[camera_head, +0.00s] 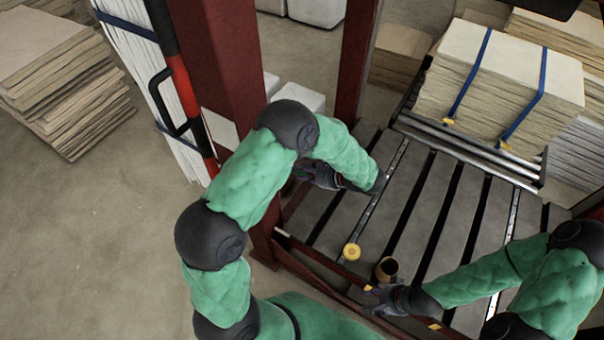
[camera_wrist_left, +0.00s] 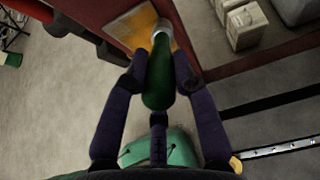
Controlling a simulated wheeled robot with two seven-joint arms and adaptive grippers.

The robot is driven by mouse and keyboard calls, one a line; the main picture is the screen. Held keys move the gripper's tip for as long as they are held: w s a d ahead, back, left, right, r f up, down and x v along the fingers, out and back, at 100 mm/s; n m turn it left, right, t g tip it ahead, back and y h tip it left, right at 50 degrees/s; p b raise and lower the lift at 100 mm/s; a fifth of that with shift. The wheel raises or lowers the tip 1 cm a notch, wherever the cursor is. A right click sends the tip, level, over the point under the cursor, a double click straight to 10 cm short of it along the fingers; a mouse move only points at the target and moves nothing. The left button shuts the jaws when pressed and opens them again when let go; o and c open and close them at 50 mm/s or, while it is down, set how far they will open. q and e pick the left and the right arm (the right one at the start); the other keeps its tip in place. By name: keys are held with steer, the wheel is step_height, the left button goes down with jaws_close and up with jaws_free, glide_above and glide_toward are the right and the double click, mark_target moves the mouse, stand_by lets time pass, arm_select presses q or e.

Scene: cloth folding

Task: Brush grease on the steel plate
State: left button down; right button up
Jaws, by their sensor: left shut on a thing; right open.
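My left gripper (camera_head: 303,173) is beside the red column and shut on a green-handled brush. In the left wrist view the brush handle (camera_wrist_left: 158,85) sits between both fingers, and its pale head end (camera_wrist_left: 163,32) points up at a plate (camera_wrist_left: 118,24) on the red surface. The plate is pale at one side and orange-yellow over much of the rest; I cannot tell whether the bristles touch it. A brown open pot (camera_head: 387,268) stands near the front edge of the slatted deck. My right gripper (camera_head: 374,300) is open just in front of the pot; contact is unclear.
A yellow disc (camera_head: 351,252) lies on the slatted deck (camera_head: 415,235). A strapped stack of sheets (camera_head: 510,80) sits at the back right. The red column (camera_head: 235,70) stands at the left, with stacked sheets (camera_head: 60,75) beyond. Floor at the left is clear.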

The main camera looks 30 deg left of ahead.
arm_select(q)
steer(key=shift+d+r+p, duration=0.1)
steer(key=shift+r+p, duration=0.55)
steer(key=shift+r, duration=0.25)
steer(key=s+p, duration=0.1)
steer(key=s, duration=0.7)
steer(key=shift+a+p, duration=0.4)
steer(key=shift+a, duration=0.05)
steer(key=d, duration=0.6)
steer(key=shift+s, duration=0.2)
steer(key=d, duration=0.3)
steer(key=shift+s, duration=0.1)
stand_by(0.4)
stand_by(1.0)
